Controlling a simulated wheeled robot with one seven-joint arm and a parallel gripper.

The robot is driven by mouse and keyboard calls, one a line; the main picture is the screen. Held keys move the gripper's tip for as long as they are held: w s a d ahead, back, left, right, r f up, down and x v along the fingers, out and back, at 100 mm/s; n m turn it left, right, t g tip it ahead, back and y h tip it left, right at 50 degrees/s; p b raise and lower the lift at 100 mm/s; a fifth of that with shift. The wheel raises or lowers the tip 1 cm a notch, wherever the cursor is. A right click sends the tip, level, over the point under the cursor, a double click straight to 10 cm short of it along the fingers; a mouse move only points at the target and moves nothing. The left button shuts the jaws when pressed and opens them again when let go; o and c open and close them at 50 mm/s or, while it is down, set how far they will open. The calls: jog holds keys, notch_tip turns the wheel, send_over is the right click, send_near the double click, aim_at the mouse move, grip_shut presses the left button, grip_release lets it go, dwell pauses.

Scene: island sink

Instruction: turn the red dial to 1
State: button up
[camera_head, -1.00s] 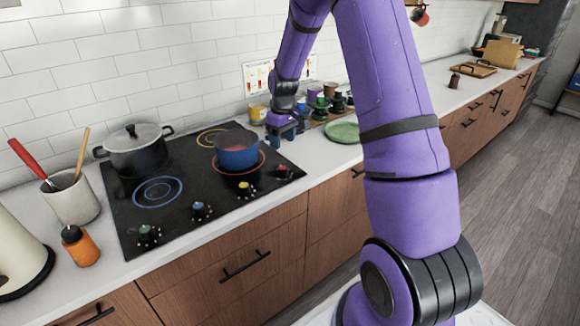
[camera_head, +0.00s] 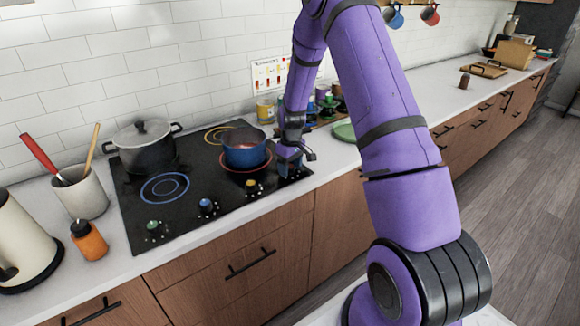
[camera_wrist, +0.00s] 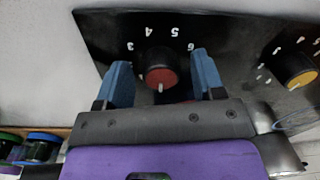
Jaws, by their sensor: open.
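The red dial (camera_wrist: 160,75) is a dark round knob with a red face on the black cooktop (camera_wrist: 100,28). Its white pointer mark faces the gripper side in the wrist view. White numbers 3, 4, 5 and 6 show around its far side; other numbers are hidden. My gripper (camera_wrist: 162,64) is open, with one blue finger on each side of the dial. I cannot tell whether the fingers touch it. In the head view my gripper (camera_head: 292,162) is at the cooktop's front right corner and hides the red dial.
A blue pot (camera_head: 245,150) stands close left of my gripper on the red-ringed burner. A yellow dial (camera_head: 251,187), blue dial (camera_head: 206,206) and green dial (camera_head: 153,227) line the cooktop's front. A large lidded pot (camera_head: 146,150) stands at back left. A green plate (camera_head: 345,132) lies right.

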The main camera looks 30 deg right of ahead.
jog(key=c, duration=0.9)
jog(key=m, duration=0.3)
jog(key=shift+m, duration=2.3)
jog(key=o, duration=0.9)
